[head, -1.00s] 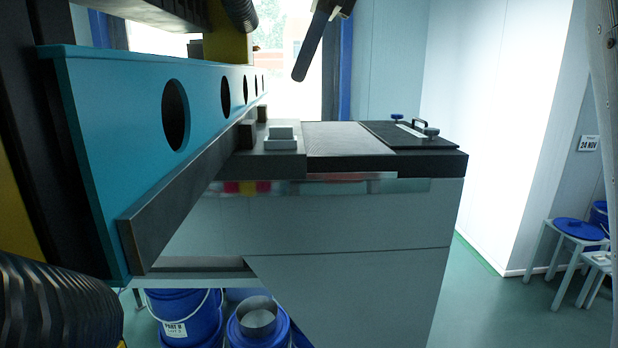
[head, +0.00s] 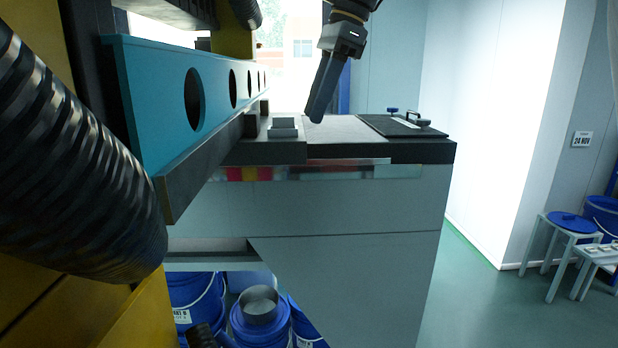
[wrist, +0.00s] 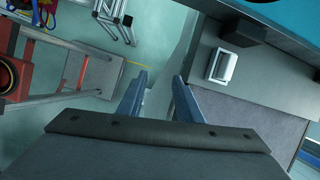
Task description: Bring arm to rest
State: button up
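My gripper (head: 318,112) hangs tilted downward above the dark bench top (head: 350,132) in the head view. It appears apart from the top and just right of a small pale block (head: 284,126). In the wrist view my gripper (wrist: 160,76) shows two blue-grey fingers spread apart. Floor and the side of the bench show through the gap between them, and nothing is held. The same pale block (wrist: 222,65) lies right of the fingers in the wrist view.
A teal beam (head: 160,95) with round holes and a dark lower rail (head: 205,170) runs along the left. A ribbed black hose (head: 75,165) fills the left edge. Blue buckets (head: 255,315) stand below the bench. Stools (head: 560,235) stand right; floor between is clear.

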jog(key=d+f+n+h+b, duration=0.1)
jog(key=d+f+n, duration=0.15)
jog(key=f, duration=0.45)
jog(key=d+f+n+b, duration=0.1)
jog(key=d+f, duration=0.2)
jog(key=f, duration=0.5)
jog(key=s+d+f+n+h+b, duration=0.1)
jog(key=s+d+f+n, duration=0.3)
jog(key=f, duration=0.6)
jog(key=s+d+f+n+h+b, duration=0.1)
jog(key=s+d+f+n+b, duration=0.1)
jog(key=s+d+f+n, duration=0.2)
jog(key=s+d+f+n+t+h+b, duration=0.1)
jog(key=s+d+f+n, duration=0.3)
jog(key=s+f, duration=0.5)
notch_tip(320, 180, down, 7)
jog(key=shift+s+d+r, duration=0.15)
jog(key=shift+s+d, duration=0.05)
jog(key=shift+s, duration=0.1)
